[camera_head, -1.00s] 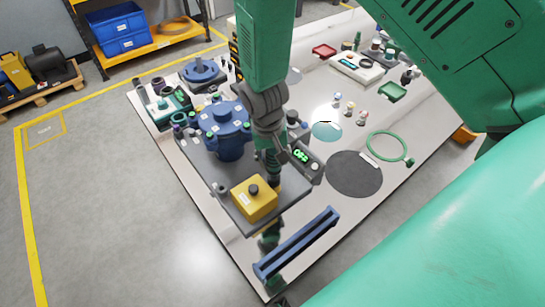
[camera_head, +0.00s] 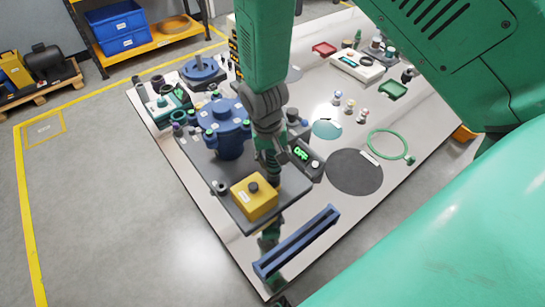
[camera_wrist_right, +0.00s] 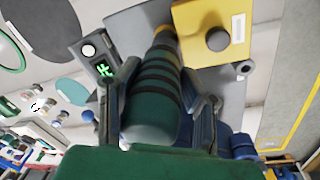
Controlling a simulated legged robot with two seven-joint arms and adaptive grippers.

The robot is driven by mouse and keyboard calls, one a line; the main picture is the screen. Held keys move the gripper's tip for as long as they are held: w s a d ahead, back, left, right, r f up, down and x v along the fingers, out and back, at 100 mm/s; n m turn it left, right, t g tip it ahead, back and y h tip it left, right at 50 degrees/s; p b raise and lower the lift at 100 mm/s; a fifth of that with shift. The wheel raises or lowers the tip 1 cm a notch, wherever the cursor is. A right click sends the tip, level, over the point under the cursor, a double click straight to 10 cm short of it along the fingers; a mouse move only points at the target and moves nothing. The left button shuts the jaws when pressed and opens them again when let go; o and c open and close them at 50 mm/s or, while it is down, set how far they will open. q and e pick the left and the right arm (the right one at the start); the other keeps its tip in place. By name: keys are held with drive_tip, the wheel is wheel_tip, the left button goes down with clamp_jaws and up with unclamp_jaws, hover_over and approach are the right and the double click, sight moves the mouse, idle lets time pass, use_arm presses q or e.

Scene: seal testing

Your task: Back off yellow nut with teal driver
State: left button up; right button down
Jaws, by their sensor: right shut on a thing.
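My right gripper (camera_head: 271,160) points down beside the yellow box at the near end of the dark plate. In the right wrist view the gripper (camera_wrist_right: 166,100) is shut around the teal driver (camera_wrist_right: 152,95), which has a dark teal handle with black bands. The driver's far end reaches a small yellow piece (camera_wrist_right: 165,33) beside the yellow box. This may be the yellow nut; I cannot tell if the driver is seated on it. In the head view the arm and gripper hide most of the driver and the nut. My left gripper is not in view.
The yellow box (camera_head: 257,203) has a dark knob on top. A blue flanged vessel (camera_head: 228,140) stands left of the gripper. A small display unit (camera_head: 306,160) with green digits stands to the right. A blue rail (camera_head: 297,243) lies in front. A dark round mat (camera_head: 354,172) lies clear.

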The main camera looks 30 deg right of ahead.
drive_tip(key=shift+f, duration=0.35)
idle(1.0)
drive_tip(key=shift+s+a+f, duration=0.1)
drive_tip(key=shift+s+f, duration=0.05)
drive_tip(key=shift+s, duration=0.05)
idle(0.5)
drive_tip(key=shift+p, duration=0.35)
idle(1.1)
drive_tip(key=shift+w+r, duration=0.15)
drive_tip(key=shift+r, duration=0.1)
idle(0.8)
drive_tip(key=shift+r+p, duration=0.2)
drive_tip(key=shift+p, duration=0.65)
idle(1.8)
drive_tip(key=shift+r, duration=0.1)
drive_tip(key=shift+w+r+p, duration=0.15)
drive_tip(key=shift+r+p, duration=0.6)
drive_tip(key=shift+p, duration=0.05)
drive_tip(key=shift+r+p, duration=1.4)
drive_tip(key=shift+r, duration=0.3)
